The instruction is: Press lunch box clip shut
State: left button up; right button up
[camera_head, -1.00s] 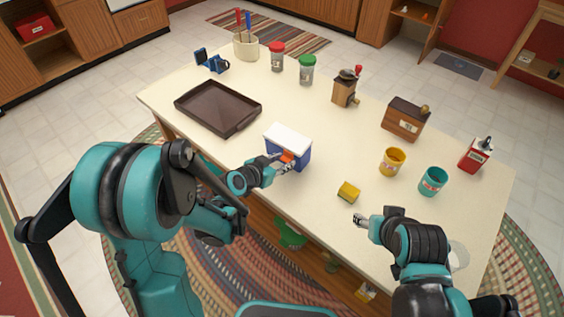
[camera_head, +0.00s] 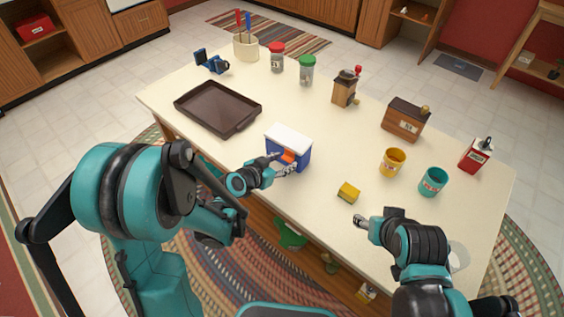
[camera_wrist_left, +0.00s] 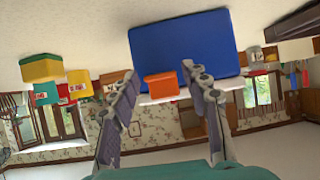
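The lunch box (camera_head: 287,151) has a blue body and a white lid (camera_head: 290,138), which is down on it. It stands at the table's near edge. Its orange clip (camera_head: 288,156) is on the front, facing my left arm; I cannot tell whether it is latched. My left gripper (camera_head: 283,164) is open, in front of the clip. The upside-down left wrist view shows the orange clip (camera_wrist_left: 161,86) between the spread fingers (camera_wrist_left: 163,75), with the blue box wall (camera_wrist_left: 185,45) behind. My right gripper (camera_head: 359,219) looks shut and empty, low over the table's near side.
A yellow sponge-like block (camera_head: 349,191) lies between the box and my right gripper. A dark tray (camera_head: 218,107) lies left of the box. Yellow (camera_head: 392,162) and teal (camera_head: 433,182) cups stand to the right. The tabletop (camera_head: 300,105) behind the box is clear.

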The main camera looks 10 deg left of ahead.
pick_arm(q)
jog(key=shift+s, duration=0.1)
jog(key=v, duration=1.2)
